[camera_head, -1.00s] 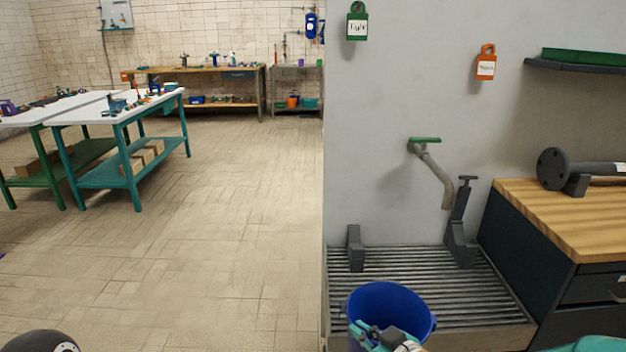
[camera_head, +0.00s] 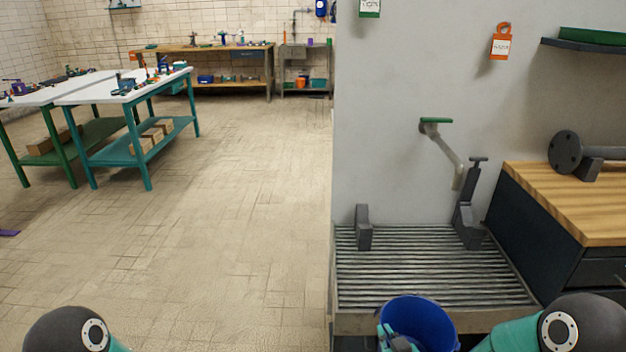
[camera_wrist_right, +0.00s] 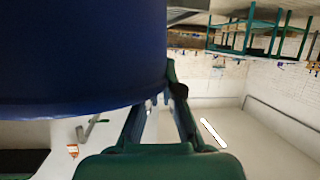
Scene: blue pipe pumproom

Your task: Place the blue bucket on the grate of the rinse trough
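The blue bucket (camera_head: 432,318) is upright at the bottom of the head view, in front of the trough's front edge, its lower part cut off by the frame. My right gripper (camera_head: 392,342) is at the left side of its rim. In the right wrist view, the gripper's fingers (camera_wrist_right: 163,100) close at the edge of the bucket (camera_wrist_right: 80,60), which fills the upper left; the exact contact is partly hidden. The rinse trough's grate (camera_head: 430,265) lies beyond the bucket, against the grey wall. My left gripper is out of view.
On the grate stand a short dark bracket (camera_head: 363,228) at the left and a taller dark stand (camera_head: 467,220) at the back right. A spout (camera_head: 445,148) hangs from the wall above. A wooden-topped cabinet (camera_head: 560,205) borders the right. The middle and front of the grate are clear.

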